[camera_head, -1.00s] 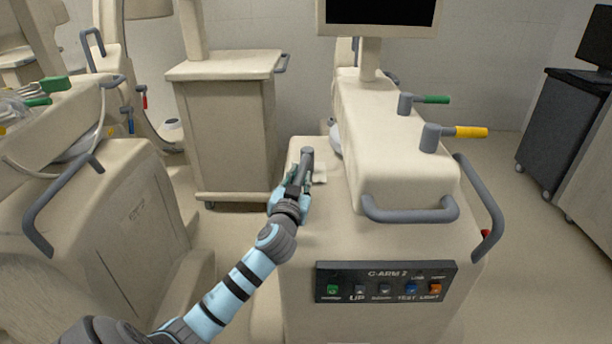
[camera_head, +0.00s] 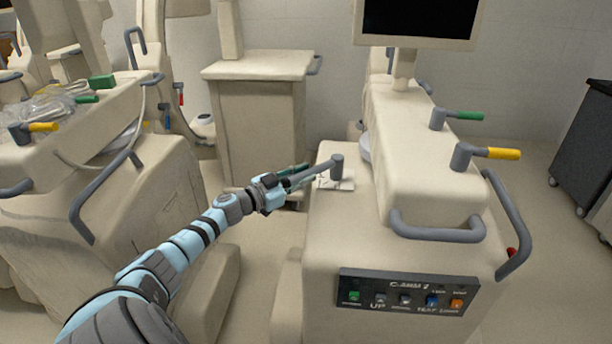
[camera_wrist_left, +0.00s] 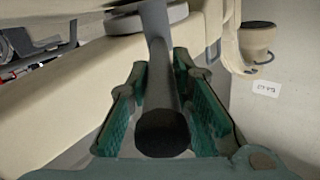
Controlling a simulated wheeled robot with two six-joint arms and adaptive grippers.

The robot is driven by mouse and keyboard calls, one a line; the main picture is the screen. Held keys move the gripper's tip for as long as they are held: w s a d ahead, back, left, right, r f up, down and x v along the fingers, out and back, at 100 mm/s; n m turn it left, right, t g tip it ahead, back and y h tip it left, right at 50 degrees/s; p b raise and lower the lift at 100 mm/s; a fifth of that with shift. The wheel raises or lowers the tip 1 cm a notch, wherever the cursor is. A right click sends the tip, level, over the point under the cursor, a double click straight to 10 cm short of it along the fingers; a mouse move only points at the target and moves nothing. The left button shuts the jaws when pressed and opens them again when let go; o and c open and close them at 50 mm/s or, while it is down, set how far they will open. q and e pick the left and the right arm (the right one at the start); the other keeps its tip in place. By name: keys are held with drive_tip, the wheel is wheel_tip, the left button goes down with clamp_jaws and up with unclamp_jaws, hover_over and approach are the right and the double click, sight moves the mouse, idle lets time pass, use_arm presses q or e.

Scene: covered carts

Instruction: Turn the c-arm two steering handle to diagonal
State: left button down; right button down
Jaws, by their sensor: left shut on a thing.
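The C-arm 2 cart (camera_head: 345,235) stands right of centre, with its labelled button panel (camera_head: 405,295) facing me. Its grey steering handle (camera_head: 318,171) has a short upright post on the cart's left ledge, and its lever points out to the left and slightly toward me. My left gripper (camera_head: 292,178) is shut on the lever's outer end. In the left wrist view the lever (camera_wrist_left: 163,85) runs between the green-padded fingers of the gripper (camera_wrist_left: 170,110), its dark round end toward the camera. A pale label lies under the post, partly hidden. My right gripper is not in view.
Green-tipped (camera_head: 465,116) and yellow-tipped (camera_head: 490,153) levers stand on the cart's raised body, beside a grey front rail (camera_head: 437,234). A narrow floor gap (camera_head: 255,235) separates the carts.

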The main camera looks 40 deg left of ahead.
use_arm(q)
drive_tip(key=shift+w+r, duration=0.1)
drive_tip(key=shift+r, duration=0.05)
drive_tip(key=c, duration=1.4)
unclamp_jaws()
drive_tip(key=shift+c, duration=0.2)
drive_tip(key=s+a, duration=0.1)
drive_tip(key=s, duration=0.6)
drive_tip(key=shift+s, duration=0.2)
